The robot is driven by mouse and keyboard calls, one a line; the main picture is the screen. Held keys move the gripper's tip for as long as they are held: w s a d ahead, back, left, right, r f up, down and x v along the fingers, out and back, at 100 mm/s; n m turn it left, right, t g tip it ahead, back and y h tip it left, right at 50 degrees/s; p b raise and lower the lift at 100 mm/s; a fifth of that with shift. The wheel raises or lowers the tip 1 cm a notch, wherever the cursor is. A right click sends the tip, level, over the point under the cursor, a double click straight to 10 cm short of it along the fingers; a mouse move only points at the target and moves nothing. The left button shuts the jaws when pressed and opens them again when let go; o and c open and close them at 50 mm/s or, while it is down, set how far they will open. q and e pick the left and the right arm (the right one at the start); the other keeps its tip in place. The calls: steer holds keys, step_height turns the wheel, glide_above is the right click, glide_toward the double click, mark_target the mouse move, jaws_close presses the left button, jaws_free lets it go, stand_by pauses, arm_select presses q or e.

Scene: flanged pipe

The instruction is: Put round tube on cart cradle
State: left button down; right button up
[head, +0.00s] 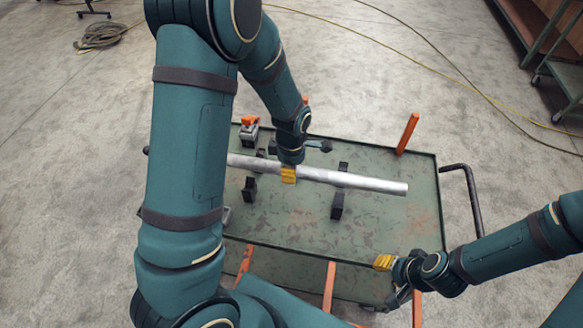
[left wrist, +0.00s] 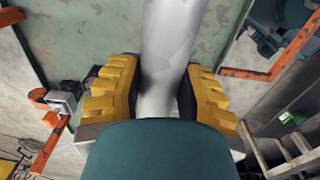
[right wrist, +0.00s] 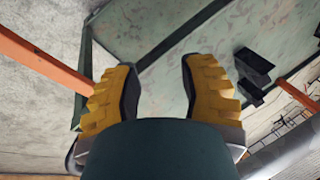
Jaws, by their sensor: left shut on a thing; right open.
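The round tube (head: 365,182) is a long silver pipe lying lengthwise over the green cart (head: 410,222). My left gripper (head: 288,174) is shut on it near the middle. In the left wrist view the tube (left wrist: 172,45) runs between both yellow-and-black fingers (left wrist: 158,92). The black cart cradle parts (head: 337,206) (head: 250,188) stand on the cart top, on both sides of the tube; I cannot tell whether the tube touches them. My right gripper (head: 384,263) is open and empty by the cart's front right; its fingers (right wrist: 158,88) show apart. My left arm hides the tube's left end.
Orange posts (head: 408,133) (head: 329,286) rise at the cart's edges. An orange-and-grey tool (head: 249,130) sits at its back left. A black handle (head: 470,195) sticks out on the right. A yellow hose (head: 430,45) crosses the floor; a shelf (head: 545,45) stands at upper right.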

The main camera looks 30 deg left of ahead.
arm_select(q)
steer(key=shift+f+b, duration=3.65)
steer(key=shift+f, duration=1.15)
steer(key=shift+f+b, duration=0.3)
steer(key=shift+f, duration=0.25)
steer(key=c, duration=0.6)
jaws_free()
step_height(320, 180, up, 12)
steer(key=shift+r, duration=0.1)
